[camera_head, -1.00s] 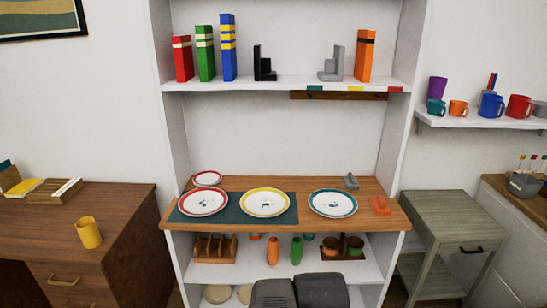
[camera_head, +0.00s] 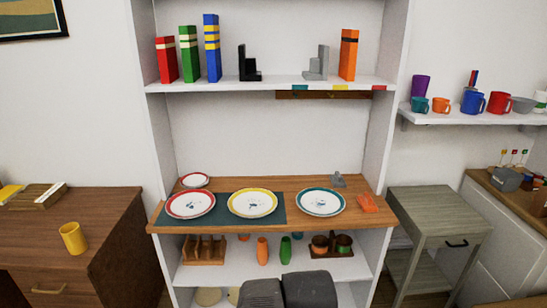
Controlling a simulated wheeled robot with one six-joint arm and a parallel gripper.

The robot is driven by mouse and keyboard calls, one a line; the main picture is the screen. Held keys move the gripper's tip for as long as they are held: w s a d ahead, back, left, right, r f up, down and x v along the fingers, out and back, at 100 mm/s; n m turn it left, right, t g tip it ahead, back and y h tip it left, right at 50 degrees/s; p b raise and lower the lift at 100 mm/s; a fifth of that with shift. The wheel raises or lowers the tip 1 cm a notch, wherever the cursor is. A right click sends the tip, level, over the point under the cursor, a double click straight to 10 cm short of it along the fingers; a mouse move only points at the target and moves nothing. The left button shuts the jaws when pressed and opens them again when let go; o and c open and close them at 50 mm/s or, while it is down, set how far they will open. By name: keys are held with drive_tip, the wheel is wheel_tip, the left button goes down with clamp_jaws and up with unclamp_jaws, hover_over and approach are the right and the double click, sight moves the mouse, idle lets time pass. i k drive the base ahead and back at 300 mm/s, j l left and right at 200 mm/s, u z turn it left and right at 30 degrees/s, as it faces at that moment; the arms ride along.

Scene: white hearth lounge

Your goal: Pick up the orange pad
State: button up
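A small orange object (camera_head: 367,203), which looks like the orange pad, lies at the right end of the wooden counter (camera_head: 290,220). It is right of the teal-rimmed plate (camera_head: 321,203) and apart from it. Its fine shape is too small to tell. My gripper is not in view.
A grey object (camera_head: 338,181) stands behind the pad. Red-rimmed (camera_head: 190,205) and yellow-rimmed (camera_head: 252,203) plates lie on a dark mat to the left. Two dark grey shapes (camera_head: 290,292) are low in front of the shelves. A grey side table (camera_head: 435,207) stands at right.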

sight(367, 204)
drive_tip(key=i+l+u, duration=0.1)
drive_tip(key=l, duration=0.2)
drive_tip(key=i+l, duration=0.25)
drive_tip(key=i+l+u, duration=0.15)
drive_tip(key=l, duration=0.3)
drive_tip(key=i+l, duration=0.15)
drive_tip(key=l, duration=0.2)
drive_tip(key=i+l+u, duration=0.15)
drive_tip(key=l, duration=0.2)
drive_tip(key=i+l, duration=0.1)
drive_tip(key=l, duration=0.25)
drive_tip(key=i+l+u, duration=0.15)
drive_tip(key=l, duration=0.25)
